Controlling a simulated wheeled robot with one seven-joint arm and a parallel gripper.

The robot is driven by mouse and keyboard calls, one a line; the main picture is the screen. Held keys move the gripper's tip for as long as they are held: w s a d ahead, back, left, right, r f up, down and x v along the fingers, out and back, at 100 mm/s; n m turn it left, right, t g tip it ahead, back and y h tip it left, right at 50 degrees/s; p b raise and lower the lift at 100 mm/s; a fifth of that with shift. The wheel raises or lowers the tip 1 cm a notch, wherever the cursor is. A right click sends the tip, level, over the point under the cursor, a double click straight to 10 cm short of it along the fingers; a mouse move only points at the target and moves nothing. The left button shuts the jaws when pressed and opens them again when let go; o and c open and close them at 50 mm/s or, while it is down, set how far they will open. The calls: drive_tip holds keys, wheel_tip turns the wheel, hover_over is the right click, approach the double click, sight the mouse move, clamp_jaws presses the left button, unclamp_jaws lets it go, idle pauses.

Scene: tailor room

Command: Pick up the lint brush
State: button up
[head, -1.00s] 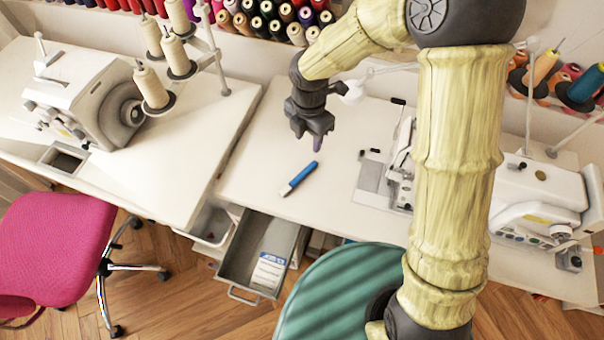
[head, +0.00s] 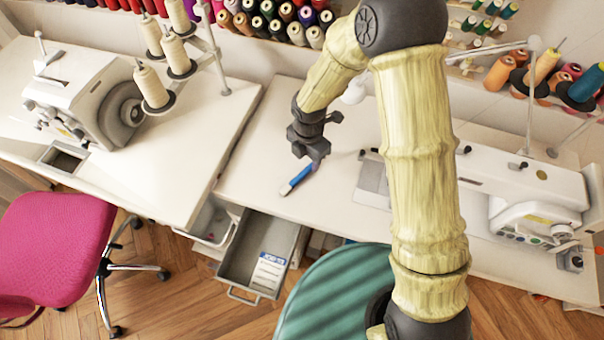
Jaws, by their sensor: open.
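The lint brush (head: 291,185) appears to be the small blue stick with a white band, lying on the white table (head: 255,172). It lies at a slant, its lower-left end toward the table's front edge. My gripper (head: 308,158) is dark grey, open and empty, and points downward at the brush's upper-right end. In the picture it partly covers that end. I cannot tell how high the fingers are above the table, or whether they touch the brush.
An open drawer (head: 232,262) juts out below the table's front edge. A sewing machine (head: 528,195) stands to the right, another machine (head: 90,100) on the left table. A pink chair (head: 50,240) is at lower left. The table around the brush is clear.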

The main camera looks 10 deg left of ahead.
sight(306, 170)
wheel_tip(306, 170, down, 5)
drive_tip(key=shift+a+r, duration=0.1)
drive_tip(key=shift+a, duration=0.05)
idle(0.5)
clamp_jaws()
